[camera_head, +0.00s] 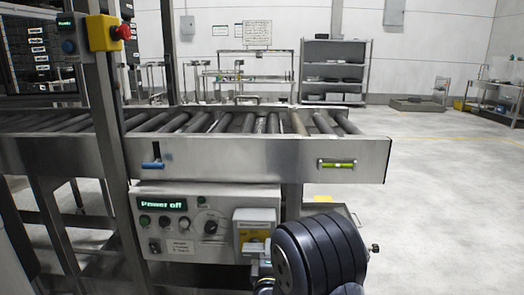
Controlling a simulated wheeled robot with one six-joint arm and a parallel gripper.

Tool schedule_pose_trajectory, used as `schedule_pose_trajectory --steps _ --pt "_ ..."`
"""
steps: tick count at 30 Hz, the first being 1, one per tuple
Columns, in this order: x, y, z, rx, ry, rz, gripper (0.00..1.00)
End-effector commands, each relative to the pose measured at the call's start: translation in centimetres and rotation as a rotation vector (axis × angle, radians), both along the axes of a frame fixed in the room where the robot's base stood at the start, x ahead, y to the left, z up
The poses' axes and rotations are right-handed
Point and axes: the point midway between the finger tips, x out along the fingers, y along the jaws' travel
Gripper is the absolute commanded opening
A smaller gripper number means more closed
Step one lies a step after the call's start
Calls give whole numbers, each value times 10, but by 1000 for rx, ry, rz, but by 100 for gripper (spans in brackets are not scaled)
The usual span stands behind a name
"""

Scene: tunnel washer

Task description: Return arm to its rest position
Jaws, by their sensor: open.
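A black, ribbed part of my own arm (320,255) rises from the bottom of the view, right of centre, in front of the control panel. I cannot make out the jaws of my gripper; they do not show in this view. The roller conveyor (350,158) runs across the middle, and its rollers look bare. The control panel (170,225) below it has a lit green display reading "Power off", with several buttons and a dial. A grey box with a yellow label (254,228) sits at its right end, close to my arm.
A steel post carries a yellow box with a red emergency button (122,32) at the left. A blue lever (153,165) and a green level (338,163) are on the conveyor's side. Shelves (333,70) stand at the back.

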Motion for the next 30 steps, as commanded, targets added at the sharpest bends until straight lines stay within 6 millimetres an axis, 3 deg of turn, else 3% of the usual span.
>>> schedule_pose_trajectory --steps 8,22,24,30 --pt "-21 1 1 -23 4 1 44" --pt "-112 5 1 -25 3 5 44" --pt "-90 2 0 -19 -2 -5 44" --pt "-49 1 0 -20 -3 -4 44"
